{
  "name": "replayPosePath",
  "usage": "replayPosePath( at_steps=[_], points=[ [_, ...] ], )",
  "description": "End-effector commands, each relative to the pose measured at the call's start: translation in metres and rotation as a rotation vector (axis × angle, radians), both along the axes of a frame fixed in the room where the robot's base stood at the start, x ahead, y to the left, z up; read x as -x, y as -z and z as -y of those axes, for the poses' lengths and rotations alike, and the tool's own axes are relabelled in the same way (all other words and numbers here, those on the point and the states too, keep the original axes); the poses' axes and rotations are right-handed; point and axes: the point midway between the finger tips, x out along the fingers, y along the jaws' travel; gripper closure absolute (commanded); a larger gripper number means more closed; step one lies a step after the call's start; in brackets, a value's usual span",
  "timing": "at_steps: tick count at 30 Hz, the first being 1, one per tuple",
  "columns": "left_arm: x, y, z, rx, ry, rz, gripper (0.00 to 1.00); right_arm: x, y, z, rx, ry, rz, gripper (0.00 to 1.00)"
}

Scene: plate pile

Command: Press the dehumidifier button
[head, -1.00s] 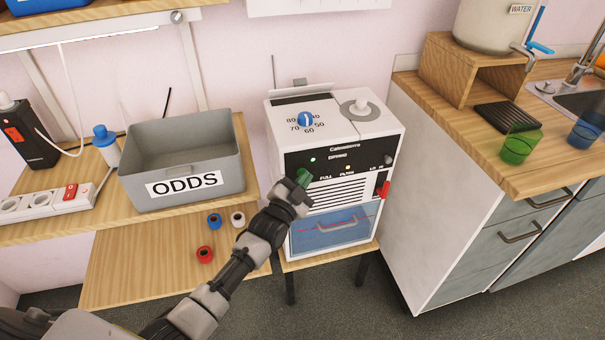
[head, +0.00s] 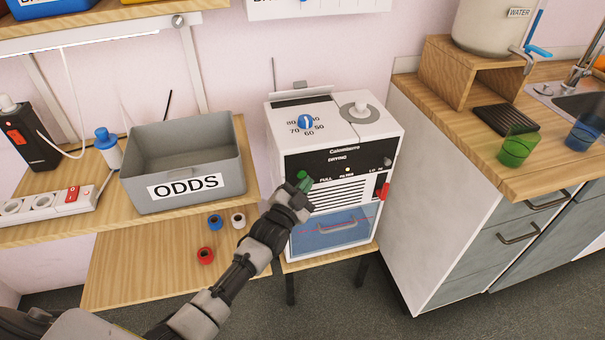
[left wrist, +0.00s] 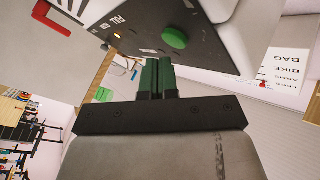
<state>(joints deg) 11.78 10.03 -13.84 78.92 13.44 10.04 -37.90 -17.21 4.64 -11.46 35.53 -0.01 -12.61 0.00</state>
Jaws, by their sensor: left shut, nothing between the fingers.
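The dehumidifier (head: 375,150) is a white box with a black front panel, a blue dial on top and a red switch at the right. Its round green button (left wrist: 175,38) shows clearly in the left wrist view; in the head view it is hard to separate from my green fingertips. My left gripper (head: 304,183) is shut and empty in front of the panel's left part. In the left wrist view its green fingers (left wrist: 157,76) are together, with a visible gap to the button. An amber lamp (head: 347,169) is lit on the panel. My right gripper is not in view.
A grey ODDS bin (head: 185,165) stands left of the dehumidifier on a wooden shelf. Several small spools, one of them red (head: 205,254), lie on the lower board. A wooden counter (head: 480,165) with a green cup (head: 517,148) is at the right.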

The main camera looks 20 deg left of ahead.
Motion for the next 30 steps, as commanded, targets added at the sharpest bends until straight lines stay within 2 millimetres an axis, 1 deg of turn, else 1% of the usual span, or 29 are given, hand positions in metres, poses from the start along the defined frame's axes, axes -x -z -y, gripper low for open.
replayPosePath(
  at_steps=[5, 7, 12, 22, 26, 30],
  points=[
    [0.000, 0.000, 0.000, 0.000, 0.000, 0.000, 1.00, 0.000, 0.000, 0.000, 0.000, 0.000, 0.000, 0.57],
    [0.003, -0.001, 0.002, 0.000, 0.000, -0.001, 1.00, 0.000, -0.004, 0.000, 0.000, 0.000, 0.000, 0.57],
    [0.017, -0.003, 0.011, 0.002, 0.000, -0.003, 1.00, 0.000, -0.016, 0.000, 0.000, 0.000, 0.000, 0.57],
    [0.043, -0.001, 0.029, 0.001, -0.001, -0.002, 1.00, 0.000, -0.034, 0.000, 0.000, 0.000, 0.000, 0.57],
    [0.049, -0.001, 0.033, 0.000, -0.001, -0.001, 1.00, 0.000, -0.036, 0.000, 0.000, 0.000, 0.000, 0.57],
    [0.050, 0.000, 0.033, -0.001, -0.001, -0.001, 1.00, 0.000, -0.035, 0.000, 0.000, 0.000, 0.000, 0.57]
  ],
)
